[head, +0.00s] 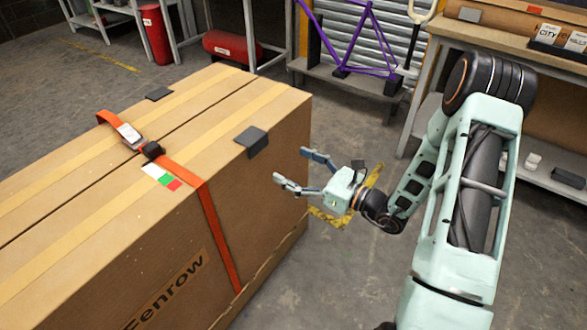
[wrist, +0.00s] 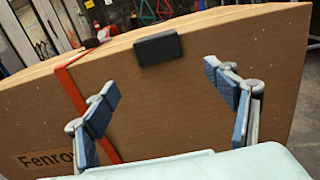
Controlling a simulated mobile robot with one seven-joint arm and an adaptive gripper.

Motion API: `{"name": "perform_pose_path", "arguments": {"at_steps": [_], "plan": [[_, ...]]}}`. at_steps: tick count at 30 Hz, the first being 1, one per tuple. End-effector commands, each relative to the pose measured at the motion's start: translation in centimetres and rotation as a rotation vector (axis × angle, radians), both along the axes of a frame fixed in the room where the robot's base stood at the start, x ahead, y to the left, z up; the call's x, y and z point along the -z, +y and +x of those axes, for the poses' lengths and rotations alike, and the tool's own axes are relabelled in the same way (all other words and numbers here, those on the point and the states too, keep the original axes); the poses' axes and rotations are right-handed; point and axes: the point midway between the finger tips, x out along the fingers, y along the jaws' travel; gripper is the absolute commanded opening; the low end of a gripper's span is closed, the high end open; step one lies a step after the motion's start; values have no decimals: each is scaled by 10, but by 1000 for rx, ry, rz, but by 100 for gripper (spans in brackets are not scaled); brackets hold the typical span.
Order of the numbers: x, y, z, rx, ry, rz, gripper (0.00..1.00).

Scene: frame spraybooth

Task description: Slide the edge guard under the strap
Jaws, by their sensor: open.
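A dark grey edge guard (head: 252,141) sits over the top near edge of a large cardboard box, to the right of the strap. It also shows in the wrist view (wrist: 158,49), centred ahead of my fingers. An orange-red strap (head: 217,237) runs over the box top and down its side, through a buckle (head: 130,134); in the wrist view the strap (wrist: 70,88) is left of the guard. My gripper (head: 296,168) is open and empty, beside the box's side face and apart from the guard. A second dark guard (head: 159,93) lies at the box's far top edge.
The cardboard box (head: 270,195) fills the left. A workbench (head: 480,36) stands at the back right, and a stand with a purple bike frame (head: 345,40) is behind. A red cylinder (head: 228,46) lies at the back. The floor right of the box is clear.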

Motion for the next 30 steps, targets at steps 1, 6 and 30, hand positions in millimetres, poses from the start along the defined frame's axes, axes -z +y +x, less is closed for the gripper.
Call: {"name": "perform_pose_path", "arguments": {"at_steps": [1, 6, 30], "plan": [[1, 7, 4, -5, -2, -1, 78], [1, 32, 22, -7, -4, -3, 78], [0, 78, 59, -3, -1, -4, 75]]}}
